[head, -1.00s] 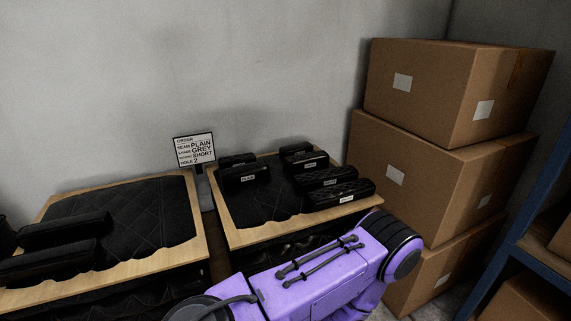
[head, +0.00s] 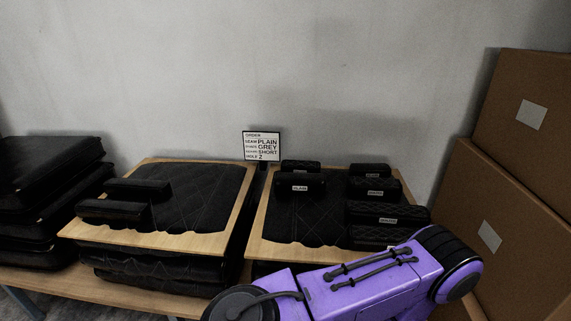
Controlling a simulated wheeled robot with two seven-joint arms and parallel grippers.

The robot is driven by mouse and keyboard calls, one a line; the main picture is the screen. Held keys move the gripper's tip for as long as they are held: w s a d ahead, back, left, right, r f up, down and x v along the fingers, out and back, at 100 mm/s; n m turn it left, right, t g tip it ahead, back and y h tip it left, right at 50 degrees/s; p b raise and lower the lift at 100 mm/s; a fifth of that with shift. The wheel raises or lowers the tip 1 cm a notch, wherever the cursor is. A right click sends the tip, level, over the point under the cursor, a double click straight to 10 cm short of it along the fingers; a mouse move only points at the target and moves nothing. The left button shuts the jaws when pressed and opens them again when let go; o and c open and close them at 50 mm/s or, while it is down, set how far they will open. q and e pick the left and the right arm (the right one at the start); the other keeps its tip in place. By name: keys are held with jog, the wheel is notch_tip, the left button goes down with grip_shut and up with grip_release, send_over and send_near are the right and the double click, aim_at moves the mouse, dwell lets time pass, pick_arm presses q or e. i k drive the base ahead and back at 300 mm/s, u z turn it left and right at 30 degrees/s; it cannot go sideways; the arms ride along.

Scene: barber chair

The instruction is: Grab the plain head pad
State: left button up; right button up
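Several black pads, some with a quilted look, lie in a column on the right of the same board, such as the labelled pad (head: 387,213). A purple link of my arm crosses the bottom right and covers the board's front right corner. Neither of my grippers shows.
A left board (head: 160,238) carries two black armrest-like pads (head: 137,189). Black cushions (head: 45,190) are stacked at far left. Cardboard boxes (head: 520,165) stand at right. The wall is close behind.

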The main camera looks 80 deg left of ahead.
aim_at(283, 182)
jog(key=u, duration=0.95)
jog(key=i, duration=0.85)
jog(key=u, duration=0.9)
